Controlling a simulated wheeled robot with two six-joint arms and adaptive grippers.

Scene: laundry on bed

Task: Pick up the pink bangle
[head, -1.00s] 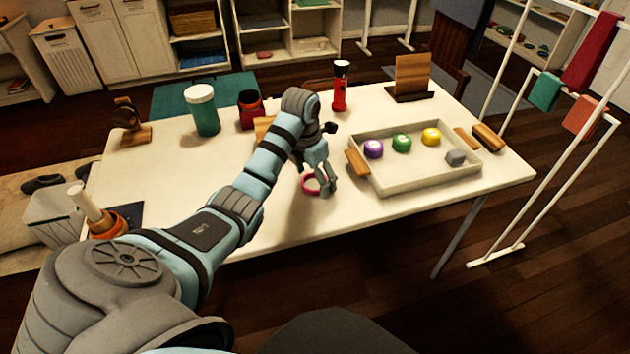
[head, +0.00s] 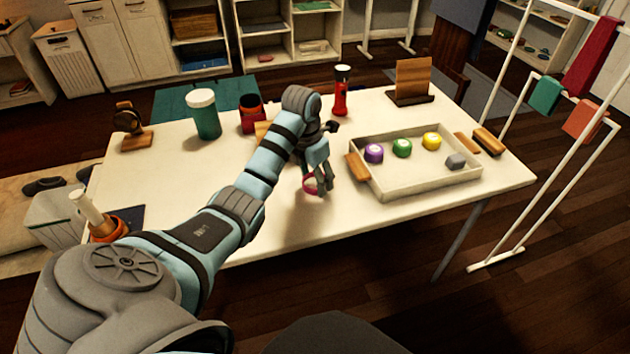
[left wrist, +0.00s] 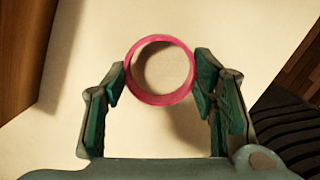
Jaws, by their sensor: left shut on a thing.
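The pink bangle (head: 310,184) is at my left gripper (head: 324,186), over the white table (head: 250,215) just left of the tray. In the left wrist view the bangle (left wrist: 133,87) is a full pink ring between the two fingertips of the left gripper (left wrist: 160,82). The fingers are closed against its left and right outer sides. Whether the ring still touches the table is hard to tell. My right gripper is not in view.
A white tray (head: 403,190) with wooden handles holds purple, green and yellow round items and a grey block.

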